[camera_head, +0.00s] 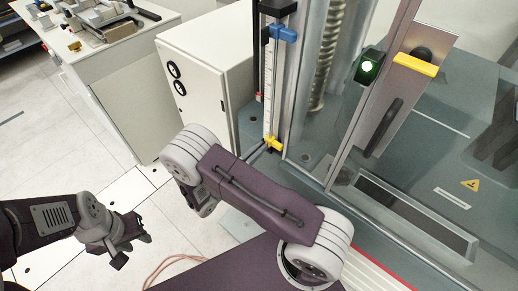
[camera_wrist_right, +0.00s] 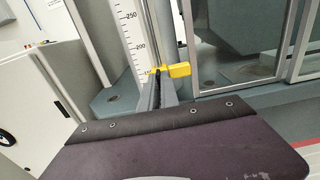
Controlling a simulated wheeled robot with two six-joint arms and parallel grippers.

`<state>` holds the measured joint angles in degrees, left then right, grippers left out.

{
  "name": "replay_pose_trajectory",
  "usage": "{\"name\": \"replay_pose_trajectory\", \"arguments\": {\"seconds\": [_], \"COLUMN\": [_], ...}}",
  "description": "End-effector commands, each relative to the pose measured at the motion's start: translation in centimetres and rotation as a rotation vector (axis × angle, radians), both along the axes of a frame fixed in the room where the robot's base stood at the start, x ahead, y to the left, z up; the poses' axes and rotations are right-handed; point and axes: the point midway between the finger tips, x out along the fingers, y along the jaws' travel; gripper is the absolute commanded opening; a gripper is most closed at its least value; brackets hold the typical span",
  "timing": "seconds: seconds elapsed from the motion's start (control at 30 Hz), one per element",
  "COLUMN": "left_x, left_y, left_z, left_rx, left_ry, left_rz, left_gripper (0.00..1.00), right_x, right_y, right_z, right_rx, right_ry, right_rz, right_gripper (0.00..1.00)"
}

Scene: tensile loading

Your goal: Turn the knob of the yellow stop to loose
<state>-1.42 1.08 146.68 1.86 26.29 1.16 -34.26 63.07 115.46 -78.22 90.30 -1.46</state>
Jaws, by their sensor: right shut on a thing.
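The yellow stop (camera_head: 274,143) sits low on the scaled upright rail at the left side of the testing machine. My right gripper (camera_wrist_right: 157,78) is shut on the small knob at the stop's left end; the fingertips mostly hide the knob. In the head view the right gripper (camera_head: 266,146) is largely hidden behind my own arm. My left gripper (camera_head: 128,243) is open and empty, low at the left, away from the machine.
A blue stop (camera_head: 283,33) sits higher on the same rail. The scale (camera_head: 270,85) runs between the stops. A white cabinet (camera_head: 205,85) stands to the left.

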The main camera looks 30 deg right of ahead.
Motion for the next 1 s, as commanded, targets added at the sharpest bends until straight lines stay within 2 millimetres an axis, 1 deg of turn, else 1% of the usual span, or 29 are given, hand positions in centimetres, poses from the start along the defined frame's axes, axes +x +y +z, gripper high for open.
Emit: {"name": "replay_pose_trajectory", "arguments": {"seconds": [0.17,0.37,0.7,1.0], "left_x": [0.0,0.0,0.0,0.0], "left_y": [0.0,0.0,0.0,0.0], "left_z": [0.3,1.2,3.3,4.6], "left_rx": [0.000,0.000,0.000,0.000], "left_ry": [0.000,0.000,0.000,0.000], "left_rz": [0.000,0.000,0.000,0.000], "left_gripper": [0.36,0.36,0.36,0.36], "right_x": [0.0,0.0,0.1,0.2], "right_y": [0.0,0.0,0.1,0.1], "right_z": [0.1,0.3,0.3,0.1], "right_rx": [-0.009,-0.045,-0.160,-0.269], "right_ry": [0.021,0.108,0.386,0.650], "right_rz": [0.000,0.000,0.000,0.000], "right_gripper": [0.00,0.00,0.00,0.00]}}
